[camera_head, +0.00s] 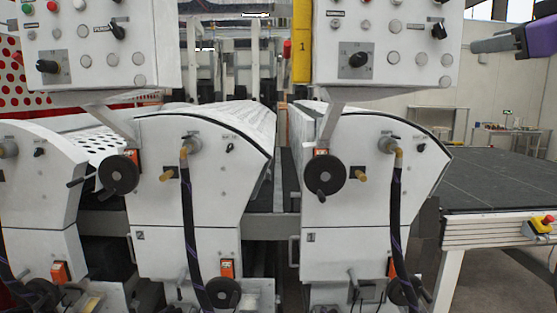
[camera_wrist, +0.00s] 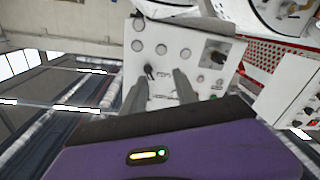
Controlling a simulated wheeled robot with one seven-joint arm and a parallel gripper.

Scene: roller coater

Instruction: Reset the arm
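My gripper (camera_wrist: 160,76) shows in the wrist view with two grey fingers spread apart and nothing between them. Its purple wrist housing (camera_wrist: 185,152), with a lit yellow and green indicator, fills the bottom. In the head view my gripper (camera_head: 476,46) is at the upper right edge, off to the right of the machine and pointing left. The rest of my arm is out of view. The fingers overlap a white control panel (camera_wrist: 180,55) with knobs in the wrist view; I see no contact.
Roller coater units 1 (camera_head: 330,210) and 2 (camera_head: 215,215) stand ahead, with handwheels (camera_head: 323,174) and black hoses (camera_head: 187,225). A control panel (camera_head: 385,40) hangs above unit 1. A dark-topped table (camera_head: 500,185) with a red emergency button (camera_head: 548,220) is at the right.

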